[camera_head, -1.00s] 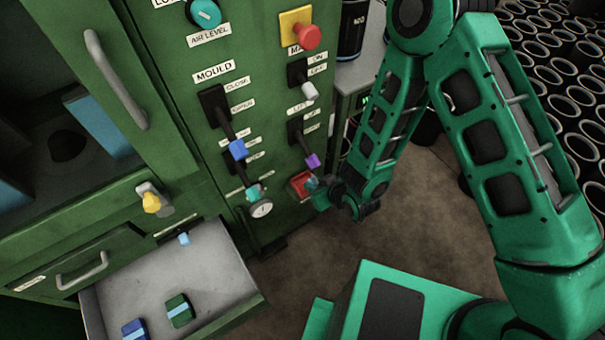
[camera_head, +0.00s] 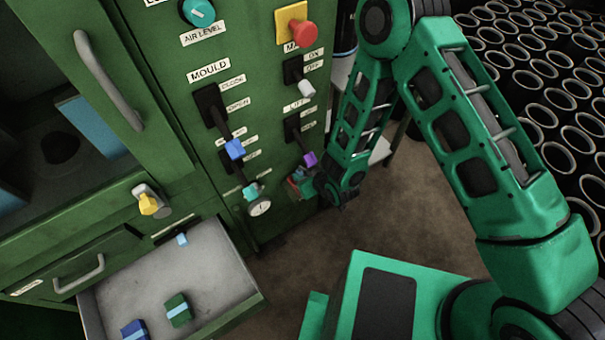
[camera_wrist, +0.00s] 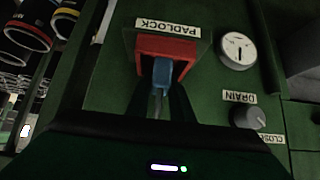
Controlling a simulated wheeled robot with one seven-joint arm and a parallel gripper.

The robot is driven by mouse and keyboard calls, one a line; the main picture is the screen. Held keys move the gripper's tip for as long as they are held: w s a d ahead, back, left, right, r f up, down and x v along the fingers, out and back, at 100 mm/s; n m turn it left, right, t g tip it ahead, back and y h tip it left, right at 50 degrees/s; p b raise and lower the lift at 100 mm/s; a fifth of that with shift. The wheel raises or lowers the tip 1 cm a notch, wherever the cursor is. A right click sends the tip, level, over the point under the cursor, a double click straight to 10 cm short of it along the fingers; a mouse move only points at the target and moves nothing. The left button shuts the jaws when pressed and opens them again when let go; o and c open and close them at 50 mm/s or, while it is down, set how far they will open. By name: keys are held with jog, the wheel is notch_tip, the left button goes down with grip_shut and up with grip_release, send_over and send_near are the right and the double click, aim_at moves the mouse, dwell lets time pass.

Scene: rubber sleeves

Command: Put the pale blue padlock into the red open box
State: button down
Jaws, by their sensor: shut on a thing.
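The red open box (camera_wrist: 150,47) is fixed to the green panel under the PADLOCK label in the wrist view. In the head view the red box (camera_head: 293,187) sits low on the panel, partly covered by my gripper. The pale blue padlock (camera_wrist: 161,73) is between the fingers of my gripper (camera_wrist: 161,92), in front of the box opening and overlapping it. I cannot tell how far inside it is. In the head view my gripper (camera_head: 316,186) is right at the box; the padlock is hard to make out there.
A round gauge (camera_wrist: 236,49) and a DRAIN knob (camera_wrist: 248,117) are beside the box. A purple-tipped lever (camera_head: 309,159) hangs just above it. An open grey drawer (camera_head: 215,265) holds a green block, a blue block and a small pale blue piece. Black sleeves (camera_head: 540,80) stand at right.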

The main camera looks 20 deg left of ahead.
jog(key=shift+d+f, duration=0.1)
jog(key=shift+f, duration=0.4)
jog(key=c, duration=1.8)
grip_release()
jog(key=shift+c, duration=0.2)
jog(key=shift+r, duration=0.3)
jog(key=v, duration=1.2)
jog(key=shift+r, duration=0.3)
jog(key=shift+w, duration=0.1)
